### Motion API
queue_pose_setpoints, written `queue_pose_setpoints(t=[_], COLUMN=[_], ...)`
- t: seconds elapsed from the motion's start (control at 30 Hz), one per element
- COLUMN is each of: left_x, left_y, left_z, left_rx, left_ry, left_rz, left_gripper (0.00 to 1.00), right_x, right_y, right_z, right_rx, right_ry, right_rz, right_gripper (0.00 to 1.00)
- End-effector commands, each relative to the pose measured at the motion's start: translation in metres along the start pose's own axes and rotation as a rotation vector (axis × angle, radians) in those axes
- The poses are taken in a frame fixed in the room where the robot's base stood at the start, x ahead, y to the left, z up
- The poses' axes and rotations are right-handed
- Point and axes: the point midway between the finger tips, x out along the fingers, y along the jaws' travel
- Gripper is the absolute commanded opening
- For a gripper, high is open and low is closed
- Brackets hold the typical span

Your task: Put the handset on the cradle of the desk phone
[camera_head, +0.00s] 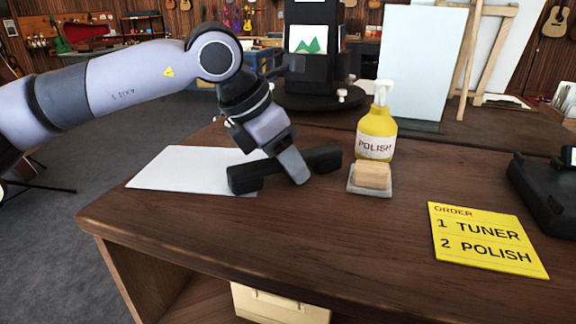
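The black handset (262,170) lies at a slant near the middle of the desk, its left end over a white sheet. My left gripper (292,168) points down at the middle of the handset. One grey finger shows in front of the handset's grip; the other is hidden, so I cannot tell whether the fingers are closed on it. The black desk phone (542,203) stands at the right edge of the view and is partly cut off. The cradle is only partly in view, and no handset shows on it. My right gripper is not in view.
A yellow polish bottle (376,132) stands behind a grey tray (370,190) holding a tan block (373,175), right of the handset. A yellow order card (486,240) lies before the phone. The white sheet (190,169) lies left. The desk's front middle is clear.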

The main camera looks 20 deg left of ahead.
Motion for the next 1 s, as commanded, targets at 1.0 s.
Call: queue_pose_setpoints(t=[1.0], left_x=[-0.115], left_y=[-0.001], left_z=[0.068], left_rx=[0.001], left_ry=[-0.004], left_rz=[0.001], left_gripper=[0.01], right_x=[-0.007], right_y=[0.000], right_z=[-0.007], right_rx=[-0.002], right_ry=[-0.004], right_rz=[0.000], right_gripper=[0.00])
